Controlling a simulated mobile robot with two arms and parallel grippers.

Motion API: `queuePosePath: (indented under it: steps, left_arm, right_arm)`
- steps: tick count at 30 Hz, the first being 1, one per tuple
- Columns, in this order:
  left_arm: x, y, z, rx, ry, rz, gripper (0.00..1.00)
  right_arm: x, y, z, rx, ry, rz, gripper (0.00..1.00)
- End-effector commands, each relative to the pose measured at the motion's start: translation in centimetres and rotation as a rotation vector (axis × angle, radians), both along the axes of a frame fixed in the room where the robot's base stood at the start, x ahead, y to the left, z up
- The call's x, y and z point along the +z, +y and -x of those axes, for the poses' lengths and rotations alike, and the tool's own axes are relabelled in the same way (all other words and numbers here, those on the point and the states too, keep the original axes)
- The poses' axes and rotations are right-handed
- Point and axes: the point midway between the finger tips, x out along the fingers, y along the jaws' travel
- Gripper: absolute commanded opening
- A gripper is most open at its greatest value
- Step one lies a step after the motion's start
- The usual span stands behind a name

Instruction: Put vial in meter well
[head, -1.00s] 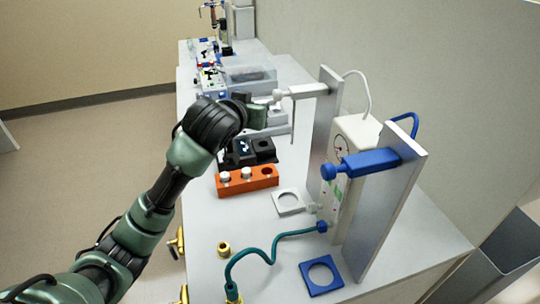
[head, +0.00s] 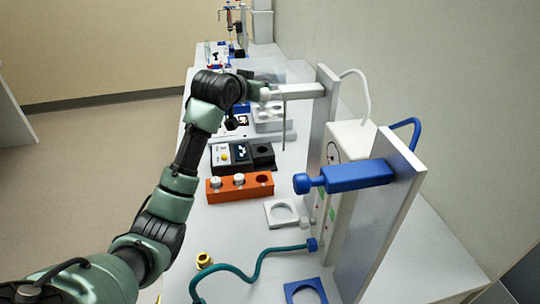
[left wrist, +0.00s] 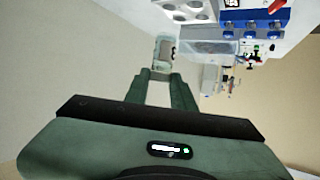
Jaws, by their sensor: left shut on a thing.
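My left gripper (left wrist: 165,72) is shut on a pale, translucent vial (left wrist: 162,50) between its fingertips in the left wrist view. In the head view the gripper (head: 253,91) is beside the white handle's knob; the vial cannot be made out there. The meter (head: 233,158) is a dark box with a small lit screen. A black block with a round well (head: 263,151) adjoins its right side, nearer me than the gripper. An orange rack (head: 226,195) in front holds two white-capped vials and has one empty hole at right. My right gripper is not in view.
A white handle arm (head: 300,90) and a blue one (head: 355,177) jut left from upright plates. A white ring plate (head: 282,224), a blue ring plate (head: 291,290) and a teal hose (head: 262,262) lie on the bench. More equipment stands at the far end.

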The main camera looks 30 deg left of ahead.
Motion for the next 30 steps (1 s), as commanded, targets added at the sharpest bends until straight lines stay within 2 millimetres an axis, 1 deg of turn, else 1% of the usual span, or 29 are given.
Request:
queuePosePath:
  steps: [5,12,15,18,23,27,30]
  left_arm:
    - [-4.2,0.1,0.0,0.001,0.010,0.001,0.00]
    - [-10.6,0.1,0.1,0.000,0.009,0.001,0.00]
    - [-12.8,0.1,0.1,0.001,0.007,0.001,0.00]
    - [-14.3,0.1,0.1,0.001,0.004,0.001,0.00]
    - [-15.6,0.1,0.1,0.001,0.003,0.000,0.00]
    - [-17.7,0.1,0.1,0.001,0.006,0.001,0.00]
    - [-19.0,0.1,0.1,0.001,0.004,0.001,0.00]
  right_arm:
    - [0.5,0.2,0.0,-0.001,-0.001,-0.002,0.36]
    - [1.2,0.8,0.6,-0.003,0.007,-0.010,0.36]
    - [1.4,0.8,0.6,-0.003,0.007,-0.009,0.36]
    - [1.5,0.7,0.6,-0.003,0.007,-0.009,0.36]
    - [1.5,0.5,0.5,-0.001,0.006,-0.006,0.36]
    - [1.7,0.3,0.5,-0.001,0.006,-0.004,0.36]
    - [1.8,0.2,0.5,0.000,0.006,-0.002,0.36]
